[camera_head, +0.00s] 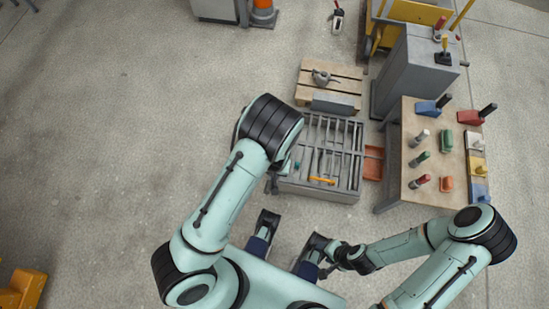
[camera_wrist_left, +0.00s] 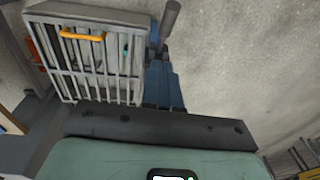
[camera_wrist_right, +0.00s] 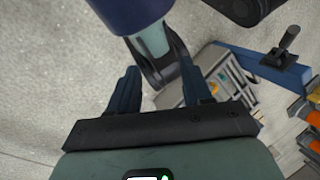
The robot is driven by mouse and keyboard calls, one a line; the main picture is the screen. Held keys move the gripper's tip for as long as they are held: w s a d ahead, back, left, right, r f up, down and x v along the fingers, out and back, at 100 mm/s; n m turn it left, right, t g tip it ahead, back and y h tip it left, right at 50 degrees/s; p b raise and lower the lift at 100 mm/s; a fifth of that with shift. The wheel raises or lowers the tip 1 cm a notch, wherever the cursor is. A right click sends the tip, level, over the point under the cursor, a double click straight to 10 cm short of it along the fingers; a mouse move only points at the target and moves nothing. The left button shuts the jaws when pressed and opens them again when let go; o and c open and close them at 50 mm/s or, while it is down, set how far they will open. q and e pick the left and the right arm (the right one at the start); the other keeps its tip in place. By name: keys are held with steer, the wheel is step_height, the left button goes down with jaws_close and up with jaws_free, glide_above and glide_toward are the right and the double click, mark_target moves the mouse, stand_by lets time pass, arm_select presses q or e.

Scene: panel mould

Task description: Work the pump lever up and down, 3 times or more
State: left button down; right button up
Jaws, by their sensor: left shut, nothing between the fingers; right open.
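No part is plainly marked as the pump lever. A grey rod handle (camera_wrist_left: 170,16) on a dark joint shows just beyond my left fingertips in the left wrist view, near the tray's corner; I cannot tell whether they touch. A black-based lever with a yellow stalk (camera_head: 444,47) stands on a grey cabinet (camera_head: 392,82). My left gripper (camera_wrist_left: 158,68) is shut and empty; my arm hides it in the head view. My right gripper (camera_wrist_right: 152,56) is open and empty, low beside my own body, away from these levers.
A wooden-topped table (camera_head: 440,170) at right carries coloured handles and blocks. An orange bin (camera_head: 373,163) sits between.

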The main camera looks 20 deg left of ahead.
arm_select(q)
steer(key=b, duration=0.2)
glide_above(270, 184)
steer(key=w, duration=0.2)
step_height(270, 184, down, 6)
steer(key=shift+s+d+f, duration=0.1)
steer(key=shift+s+f, duration=0.75)
steer(key=shift+f, duration=0.15)
steer(key=shift+s+f, duration=0.3)
steer(key=shift+f, duration=0.15)
arm_select(e)
steer(key=shift+t+h, duration=0.3)
steer(key=shift+t, duration=0.3)
steer(key=shift+w+d+f, duration=0.25)
steer(key=shift+w+f, duration=0.3)
steer(key=shift+w, duration=0.05)
steer(key=shift+w+d+f, duration=0.25)
steer(key=shift+w+f, duration=0.25)
steer(key=shift+w, duration=0.15)
steer(key=shift+w+d+f, duration=0.25)
steer(key=shift+w+f, duration=0.3)
steer(key=shift+w, duration=0.05)
arm_select(q)
steer(key=shift+f, duration=0.15)
arm_select(e)
steer(key=shift+s+f, duration=0.1)
